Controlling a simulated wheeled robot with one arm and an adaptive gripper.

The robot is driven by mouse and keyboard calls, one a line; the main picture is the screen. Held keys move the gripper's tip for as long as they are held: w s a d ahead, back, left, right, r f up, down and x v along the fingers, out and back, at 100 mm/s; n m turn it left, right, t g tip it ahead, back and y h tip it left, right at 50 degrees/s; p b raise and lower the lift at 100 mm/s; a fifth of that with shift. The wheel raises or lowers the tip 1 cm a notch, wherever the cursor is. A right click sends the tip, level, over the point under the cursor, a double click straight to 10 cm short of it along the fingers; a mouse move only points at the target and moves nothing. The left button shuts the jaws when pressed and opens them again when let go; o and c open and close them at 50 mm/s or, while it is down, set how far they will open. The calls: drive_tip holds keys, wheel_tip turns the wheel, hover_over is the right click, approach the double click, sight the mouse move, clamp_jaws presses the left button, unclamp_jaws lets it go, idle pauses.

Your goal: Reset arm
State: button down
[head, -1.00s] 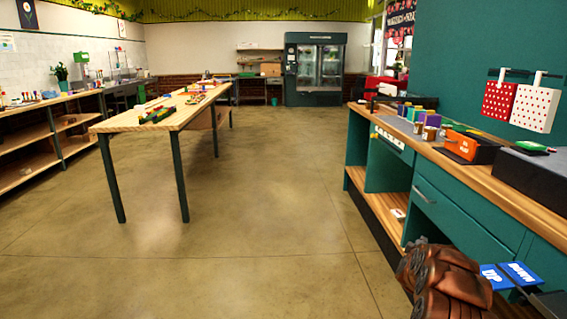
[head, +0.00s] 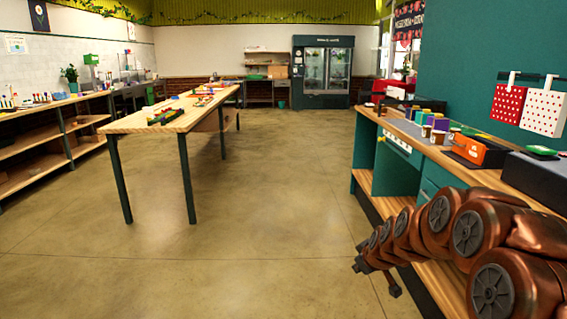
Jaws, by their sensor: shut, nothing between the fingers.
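My copper-brown arm stretches in from the lower right of the head view, across the front of the right-hand counter. My gripper (head: 376,274) is the small dark end of the arm, out over the floor at the foot of the counter. It is shut and I see nothing held in it. Its fingers are small and partly hidden by the arm links.
The green counter (head: 432,180) with its wooden top runs along the right, close to my arm. An orange device (head: 482,152) and two dotted bags (head: 509,103) are there. A wooden table (head: 150,124) stands left of centre. The floor (head: 270,190) between is clear.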

drive_tip(key=s+a+r+m+g+h, duration=0.1)
drive_tip(key=s+a+r+m+g, duration=0.3)
drive_tip(key=s, duration=2)
drive_tip(key=s+d+f+m+g, duration=0.1)
drive_tip(key=s+m+g, duration=0.4)
drive_tip(key=s, duration=1.9)
wheel_tip(320, 180, up, 18)
drive_tip(key=w+n+p, duration=0.1)
drive_tip(key=n+p, duration=0.1)
drive_tip(key=p, duration=1.4)
drive_tip(key=shift+d, duration=0.1)
